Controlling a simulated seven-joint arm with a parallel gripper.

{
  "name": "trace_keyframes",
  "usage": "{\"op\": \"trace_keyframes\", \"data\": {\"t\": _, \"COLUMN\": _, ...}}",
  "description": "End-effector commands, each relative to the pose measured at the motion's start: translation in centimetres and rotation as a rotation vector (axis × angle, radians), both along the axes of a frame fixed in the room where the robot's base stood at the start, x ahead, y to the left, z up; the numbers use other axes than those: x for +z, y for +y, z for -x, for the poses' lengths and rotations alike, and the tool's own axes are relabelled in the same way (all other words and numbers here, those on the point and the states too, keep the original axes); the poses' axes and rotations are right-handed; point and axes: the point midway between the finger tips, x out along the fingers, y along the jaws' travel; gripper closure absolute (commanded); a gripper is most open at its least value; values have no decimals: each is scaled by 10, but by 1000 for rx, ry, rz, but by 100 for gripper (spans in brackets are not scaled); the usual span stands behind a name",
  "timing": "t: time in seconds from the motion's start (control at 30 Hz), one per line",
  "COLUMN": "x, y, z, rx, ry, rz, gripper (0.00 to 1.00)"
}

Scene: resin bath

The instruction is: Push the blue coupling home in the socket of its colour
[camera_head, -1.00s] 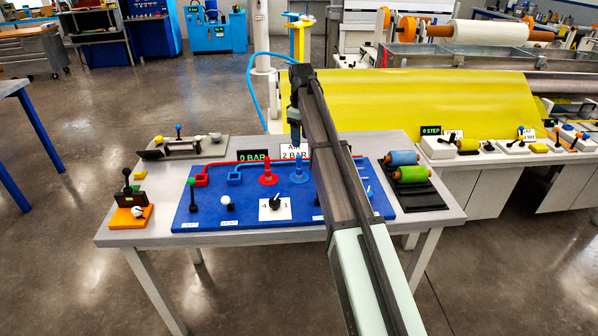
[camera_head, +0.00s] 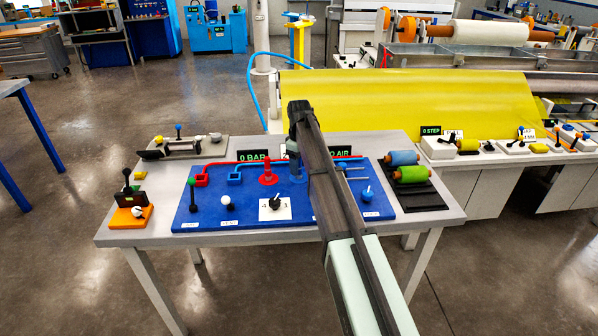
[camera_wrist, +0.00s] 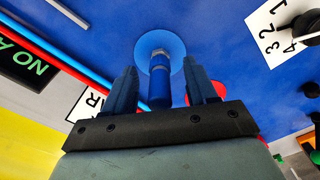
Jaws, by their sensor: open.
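The blue coupling (camera_wrist: 160,88) is a blue cylinder with a pale metal end, standing on a round blue base (camera_wrist: 149,42). In the wrist view it lies between the two fingers of my gripper (camera_wrist: 160,78); gaps show on both sides. In the head view my gripper (camera_head: 297,168) is low over the board and hides most of the coupling; the edge of its blue base shows below. The blue socket (camera_head: 235,179) is a square blue frame to the left, with a blue pipe behind it. The red socket (camera_head: 201,181) is farther left.
A red coupling (camera_head: 268,173) stands between the blue socket and my gripper. In front are a numbered dial (camera_head: 275,205), a white knob (camera_head: 227,203) and a green-topped lever (camera_head: 192,195). Displays behind read "0 BAR" (camera_head: 252,156) and "NO AIR" (camera_head: 343,152). Blue and green rollers (camera_head: 411,174) lie right.

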Motion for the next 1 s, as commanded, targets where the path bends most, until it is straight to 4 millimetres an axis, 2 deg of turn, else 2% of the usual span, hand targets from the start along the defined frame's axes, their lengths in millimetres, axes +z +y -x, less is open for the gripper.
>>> {"op": "trace_keyframes", "data": {"t": 0.23, "x": -2, "y": 0, "z": 0, "rx": 0, "ry": 0, "rz": 0, "gripper": 44}}
{"op": "trace_keyframes", "data": {"t": 0.8, "x": -2, "y": 0, "z": 0, "rx": 0, "ry": 0, "rz": 0, "gripper": 99}}
{"op": "trace_keyframes", "data": {"t": 1.0, "x": -2, "y": 0, "z": 0, "rx": 0, "ry": 0, "rz": 0, "gripper": 100}}
